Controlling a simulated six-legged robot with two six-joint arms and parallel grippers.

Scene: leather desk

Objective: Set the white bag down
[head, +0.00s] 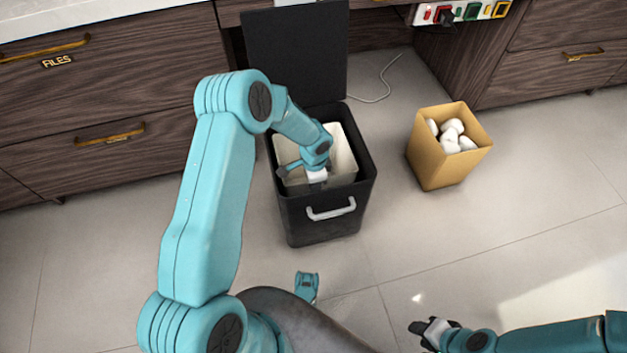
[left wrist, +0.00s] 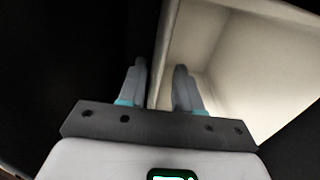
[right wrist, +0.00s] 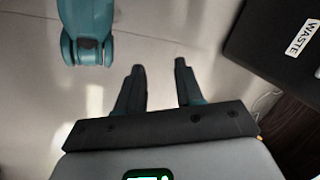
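The white bag (head: 344,158) shows as a boxy, off-white open liner standing inside the black bin (head: 325,224), whose lid (head: 296,55) is raised. My left gripper (head: 317,186) reaches down at the bin's front side. In the left wrist view my left gripper (left wrist: 160,85) is open, with one finger on each side of the white bag's edge (left wrist: 205,45); a gap shows between the fingers. My right gripper (head: 432,330) is low at the bottom right, away from the bin. In the right wrist view its fingers (right wrist: 160,85) are open with nothing between them.
A yellow bin (head: 437,165) with several white crumpled pieces stands right of the black bin. Dark wood drawers (head: 100,95) line the back left. A power strip (head: 462,12) and a thin cable (head: 385,85) are at the back.

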